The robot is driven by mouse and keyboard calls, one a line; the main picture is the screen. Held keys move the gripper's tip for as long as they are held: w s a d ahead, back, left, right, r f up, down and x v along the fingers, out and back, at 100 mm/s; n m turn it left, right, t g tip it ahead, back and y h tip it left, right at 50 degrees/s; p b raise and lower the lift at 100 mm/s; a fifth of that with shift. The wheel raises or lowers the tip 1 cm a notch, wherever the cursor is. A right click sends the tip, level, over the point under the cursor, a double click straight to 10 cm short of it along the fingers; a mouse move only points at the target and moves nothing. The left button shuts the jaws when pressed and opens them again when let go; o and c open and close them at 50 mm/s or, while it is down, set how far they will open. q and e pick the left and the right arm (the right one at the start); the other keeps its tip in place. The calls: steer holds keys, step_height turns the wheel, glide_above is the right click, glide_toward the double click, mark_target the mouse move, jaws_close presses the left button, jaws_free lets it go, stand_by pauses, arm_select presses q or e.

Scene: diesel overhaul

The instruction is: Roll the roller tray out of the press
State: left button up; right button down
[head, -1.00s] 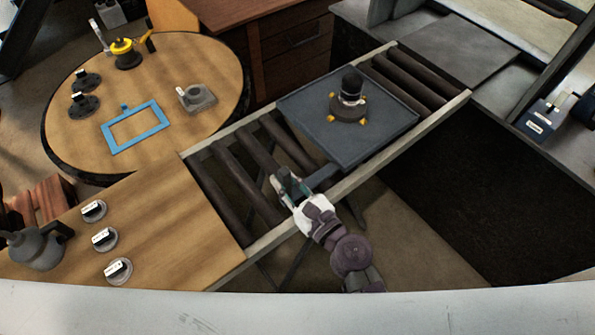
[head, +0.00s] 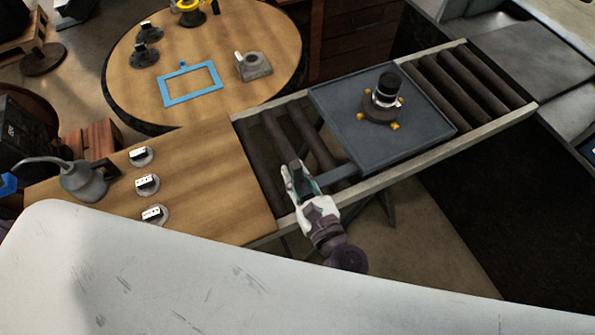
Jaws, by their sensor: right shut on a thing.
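The dark blue-grey roller tray (head: 425,135) lies flat on the roller conveyor (head: 400,178), part-way along it. A dark round part with a black top and a silver band (head: 384,92) stands upright on the tray, with small yellow pieces around its base. A bar-like handle (head: 337,175) sticks out from the tray's left side. My right gripper (head: 294,178) is shut on the handle's end, above the rollers; its fingers partly hide the grip. The grey structure at the upper right (head: 530,48), at the conveyor's far end, may be the press. My left gripper is not in view.
Bare rollers show on both sides of the tray. A wooden table (head: 215,190) with several small labelled parts and a grey oil can (head: 82,182) adjoins the conveyor's left end. A round table (head: 225,50) holds a blue frame (head: 192,84).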

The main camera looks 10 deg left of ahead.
steer(key=c, duration=1)
jaws_free()
steer(key=shift+s+a, duration=0.25)
steer(key=shift+s+d+f, duration=0.1)
steer(key=shift+s+d, duration=0.1)
steer(key=shift+d, duration=0.1)
steer(key=v, duration=1.1)
steer(key=shift+s, duration=0.15)
steer(key=s+d+f+n+g+h, duration=0.25)
steer(key=f+n, duration=0.25)
steer(key=f, duration=0.6)
steer(key=s+d+f+n+g+h, duration=0.1)
steer(key=s+d+f+n+g, duration=0.15)
steer(key=f+n, duration=0.6)
steer(key=s+d+f+n+g+h, duration=0.2)
steer(key=s+f+n+g, duration=0.1)
steer(key=f, duration=1.1)
steer(key=s+d+f+n+g+h, duration=0.5)
steer(key=s+d+f+n, duration=0.8)
steer(key=d, duration=0.4)
step_height(320, 180, down, 2)
steer(key=shift+s+d+n, duration=0.25)
steer(key=shift+d+n, duration=0.15)
steer(key=shift+n, duration=0.35)
